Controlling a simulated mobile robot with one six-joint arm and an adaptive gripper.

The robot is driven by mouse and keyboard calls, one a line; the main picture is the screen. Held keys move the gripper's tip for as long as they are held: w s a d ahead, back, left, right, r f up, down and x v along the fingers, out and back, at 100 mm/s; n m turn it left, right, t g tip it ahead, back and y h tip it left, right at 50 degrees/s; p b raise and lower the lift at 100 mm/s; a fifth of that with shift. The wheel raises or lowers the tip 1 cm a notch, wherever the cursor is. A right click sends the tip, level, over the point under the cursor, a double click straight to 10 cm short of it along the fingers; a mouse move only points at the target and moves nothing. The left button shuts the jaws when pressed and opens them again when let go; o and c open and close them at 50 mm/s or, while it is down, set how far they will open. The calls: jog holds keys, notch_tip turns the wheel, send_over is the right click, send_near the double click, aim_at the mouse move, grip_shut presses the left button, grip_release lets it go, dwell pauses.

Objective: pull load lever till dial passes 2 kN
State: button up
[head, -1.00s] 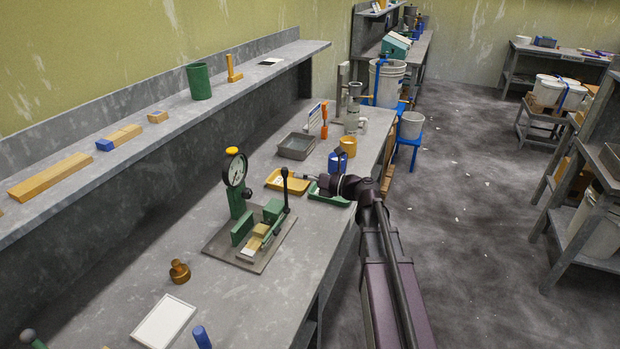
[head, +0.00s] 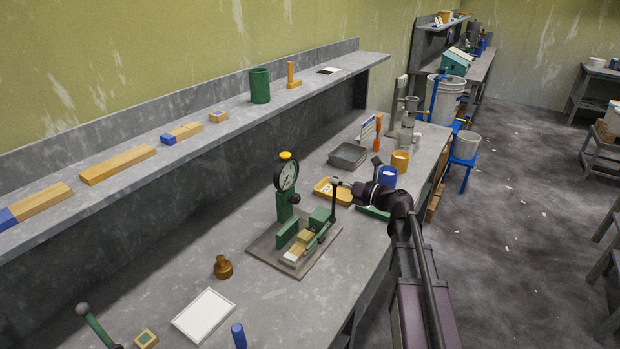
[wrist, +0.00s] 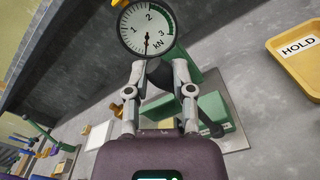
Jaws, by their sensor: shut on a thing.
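The press stands on the bench with a green frame (head: 284,207) and a round white dial (head: 288,176). In the wrist view the dial (wrist: 147,29) reads 1, 2, 3 and kN, and its thin needle points almost straight down, away from the 2. The black load lever (head: 334,197) stands nearly upright at the press's right side. My gripper (wrist: 158,72) is shut on the lever's dark knob (wrist: 160,78), with one finger on each side. In the head view my gripper (head: 341,184) reaches the lever top from the right.
A yellow tray (head: 322,188) marked HOLD lies behind the lever, with a green tray (head: 372,212) near my wrist. A blue cup (head: 387,176) stands behind my arm. A brass weight (head: 222,267) and a white panel (head: 204,315) lie on the open bench in front.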

jog(key=shift+w, duration=0.1)
jog(key=shift+w+d+f, duration=0.15)
jog(key=shift+w+d, duration=0.75)
jog(key=shift+w, duration=0.2)
jog(key=shift+w+d, duration=0.1)
jog(key=shift+w+d+f+b, duration=0.3)
jog(key=shift+w+d, duration=0.1)
jog(key=shift+w, duration=0.15)
jog(key=shift+w+d+f+b, duration=0.15)
jog(key=shift+w+d+b, duration=0.2)
jog(key=shift+w, duration=0.15)
